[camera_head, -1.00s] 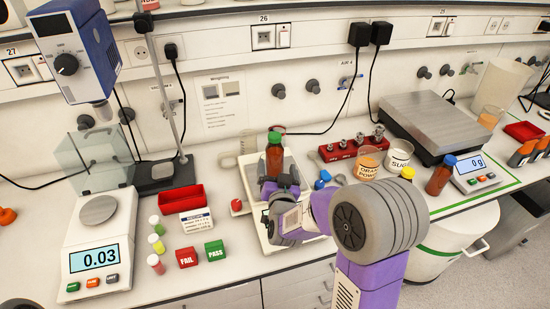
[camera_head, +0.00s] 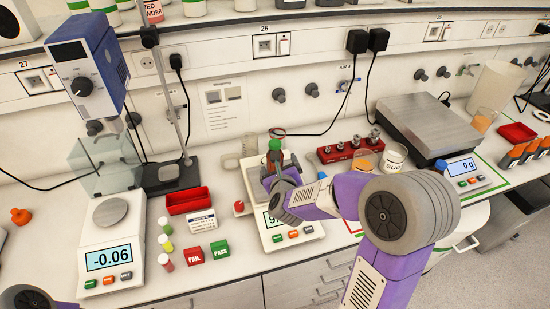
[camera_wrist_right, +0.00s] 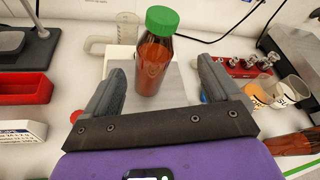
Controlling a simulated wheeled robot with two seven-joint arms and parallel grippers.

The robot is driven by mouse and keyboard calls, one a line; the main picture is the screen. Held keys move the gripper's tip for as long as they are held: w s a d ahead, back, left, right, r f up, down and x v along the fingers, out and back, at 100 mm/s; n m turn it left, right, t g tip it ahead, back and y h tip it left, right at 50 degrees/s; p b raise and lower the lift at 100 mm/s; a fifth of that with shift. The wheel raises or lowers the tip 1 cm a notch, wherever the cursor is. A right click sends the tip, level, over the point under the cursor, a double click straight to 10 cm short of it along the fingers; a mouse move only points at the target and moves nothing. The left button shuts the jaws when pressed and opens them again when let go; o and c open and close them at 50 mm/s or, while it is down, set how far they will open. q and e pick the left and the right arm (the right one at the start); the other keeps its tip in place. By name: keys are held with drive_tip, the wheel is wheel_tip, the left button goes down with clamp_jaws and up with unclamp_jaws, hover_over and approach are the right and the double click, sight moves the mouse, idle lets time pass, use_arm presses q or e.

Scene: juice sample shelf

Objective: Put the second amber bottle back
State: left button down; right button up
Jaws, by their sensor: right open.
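An amber bottle with a green cap (camera_head: 275,158) stands upright on the plate of the middle scale (camera_head: 253,190). In the right wrist view the bottle (camera_wrist_right: 153,68) stands between and just beyond the fingertips, with a visible gap on each side. My right gripper (camera_head: 279,166) is open around its near side; in the head view it hides the bottle's lower part. A second amber bottle (camera_wrist_right: 291,143) shows at the right edge of the wrist view; in the head view my right arm hides most of it. My left gripper is out of view.
A red tray (camera_head: 187,200), small capped vials, and red FAIL and green PASS blocks lie left of the middle scale. A red weight rack (camera_head: 345,150) and beakers (camera_head: 393,160) stand to the right. A left scale (camera_head: 110,250) reads -0.06.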

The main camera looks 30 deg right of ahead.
drive_tip(key=w+d+f+m+p, duration=0.1)
drive_tip(key=w+d+f+m, duration=0.1)
drive_tip(key=w+m, duration=0.2)
drive_tip(key=shift+w+f+y, duration=0.15)
drive_tip(key=shift+w+y, duration=0.15)
drive_tip(key=shift+w, duration=0.85)
drive_tip(key=shift+d, duration=0.1)
drive_tip(key=c, duration=1.3)
drive_tip(key=shift+c, duration=0.8)
